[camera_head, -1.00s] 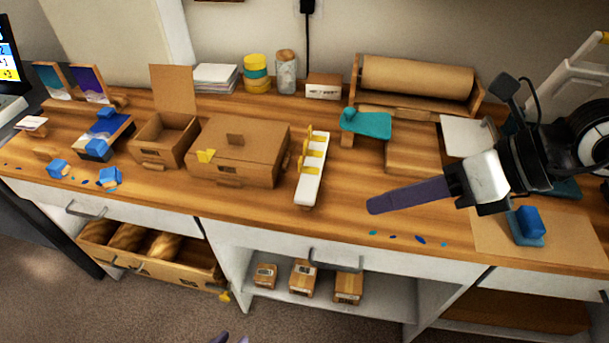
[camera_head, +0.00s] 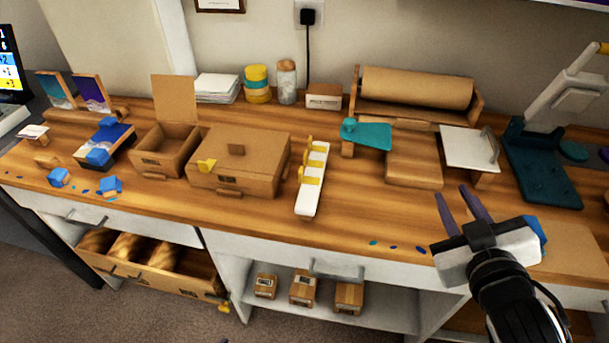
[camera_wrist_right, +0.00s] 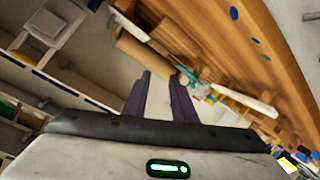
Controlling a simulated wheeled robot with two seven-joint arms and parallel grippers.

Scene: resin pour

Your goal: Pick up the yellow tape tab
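Yellow tape tabs sit along a white strip-shaped holder (camera_head: 307,203) in the middle of the bench; one tab (camera_head: 310,180) shows on its middle part. Another yellow tab (camera_head: 206,165) is on the front of the closed cardboard box. My right gripper (camera_head: 457,207) is open and empty, its two purple fingers apart, above the bench's front edge, well right of the holder. In the right wrist view its fingers (camera_wrist_right: 165,80) show with nothing between them. Of my left gripper, at most a tiny sliver shows at the bottom edge of the head view.
A closed cardboard box (camera_head: 255,178) stands left of the holder. A teal piece (camera_head: 370,134) and a wooden block (camera_head: 414,165) lie to its right. A white board (camera_head: 468,147) and a dark teal press (camera_head: 540,165) are further right. The bench between holder and right gripper is mostly clear.

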